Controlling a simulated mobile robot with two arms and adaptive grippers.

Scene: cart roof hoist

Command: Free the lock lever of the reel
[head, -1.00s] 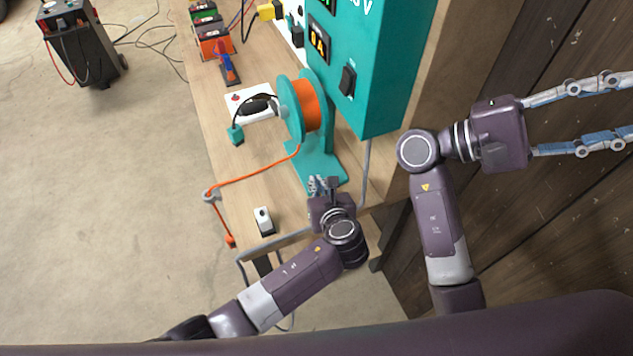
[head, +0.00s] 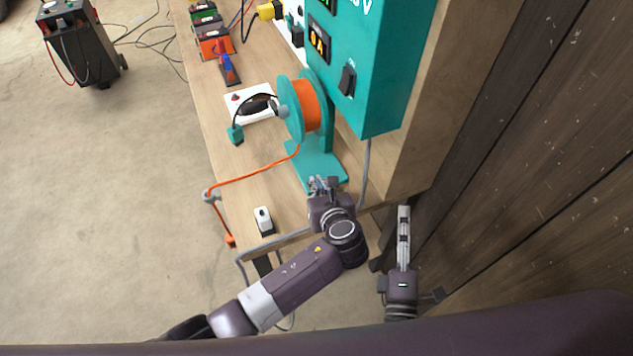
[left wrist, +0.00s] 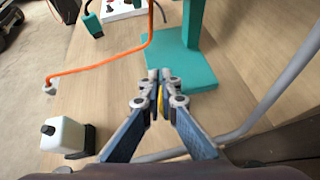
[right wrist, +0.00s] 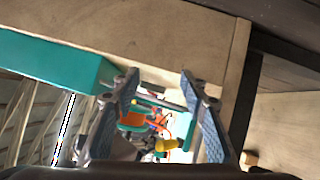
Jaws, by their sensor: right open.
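The reel (head: 306,106), an orange spool with teal sides on a teal stand, stands on the bench. My left gripper (head: 322,183) is at the near end of the stand's base. In the left wrist view, its fingertips (left wrist: 164,78) are close together, with a narrow yellow piece (left wrist: 160,98) between or just behind them. Whether this is the lock lever, and whether the fingers press on it, I cannot tell. My right gripper (head: 403,213) is below the bench's right end, away from the reel. Its fingers (right wrist: 160,77) are apart and empty in the right wrist view.
A teal power unit (head: 375,80) stands right of the reel. An orange cable (head: 250,178) runs from the reel over the bench's left edge. A white-topped block (head: 263,220) and a grey tube (head: 285,240) are near the front edge. A wooden wall is at right.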

